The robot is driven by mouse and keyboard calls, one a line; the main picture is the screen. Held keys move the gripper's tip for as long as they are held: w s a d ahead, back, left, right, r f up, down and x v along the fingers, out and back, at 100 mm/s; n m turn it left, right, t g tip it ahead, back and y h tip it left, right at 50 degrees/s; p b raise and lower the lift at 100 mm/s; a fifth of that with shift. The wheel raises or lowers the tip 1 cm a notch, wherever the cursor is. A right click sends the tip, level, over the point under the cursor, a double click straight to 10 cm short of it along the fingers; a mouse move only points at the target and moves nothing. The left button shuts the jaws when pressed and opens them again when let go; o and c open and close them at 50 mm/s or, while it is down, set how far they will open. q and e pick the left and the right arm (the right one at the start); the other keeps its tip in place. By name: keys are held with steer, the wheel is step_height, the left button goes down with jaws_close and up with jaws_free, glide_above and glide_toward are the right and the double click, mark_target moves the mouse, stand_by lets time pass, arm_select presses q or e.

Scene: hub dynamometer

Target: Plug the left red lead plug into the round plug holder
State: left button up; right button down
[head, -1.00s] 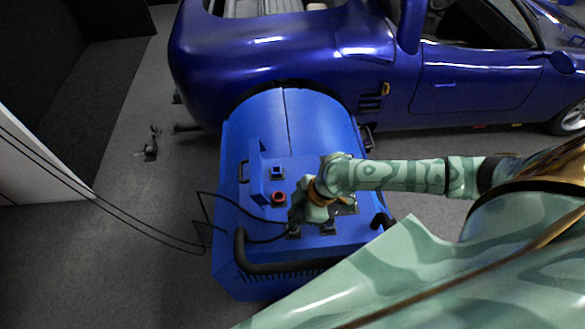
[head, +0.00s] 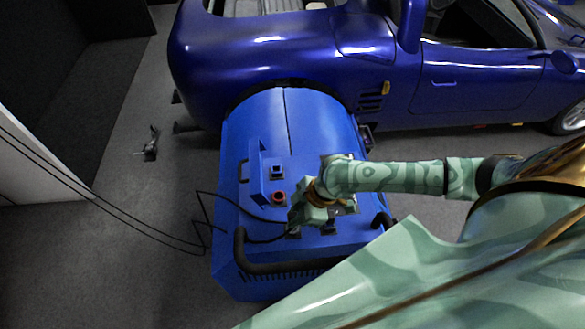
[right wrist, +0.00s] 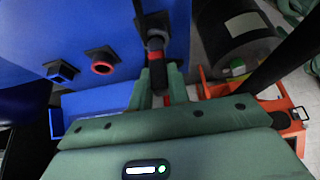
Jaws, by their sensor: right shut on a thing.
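The round plug holder is a red ring on a dark base (head: 278,197) on the blue machine; it also shows in the right wrist view (right wrist: 102,68). My right gripper (head: 298,216) is over the machine's top, right of the ring. In the right wrist view its fingers (right wrist: 157,88) are shut on a dark plug with a red band (right wrist: 155,44), the red lead plug. The plug's far end meets a dark square socket (right wrist: 152,20); I cannot tell how deep it sits. The gripper hides the plug in the head view. My left gripper is not in view.
A square blue holder (head: 277,172) stands behind the red ring. Black cables (head: 235,205) run left off the machine. A black handle bar (head: 275,267) edges its front. A blue car (head: 300,45) stands behind. Grey floor on the left is mostly clear.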

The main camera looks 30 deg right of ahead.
steer(key=shift+f+b, duration=0.5)
steer(key=shift+f, duration=0.45)
steer(key=c, duration=1.3)
jaws_free()
steer(key=shift+o, duration=0.2)
steer(key=shift+r, duration=0.1)
steer(key=p+v, duration=0.3)
steer(key=v, duration=1.3)
steer(key=shift+d+r, duration=0.1)
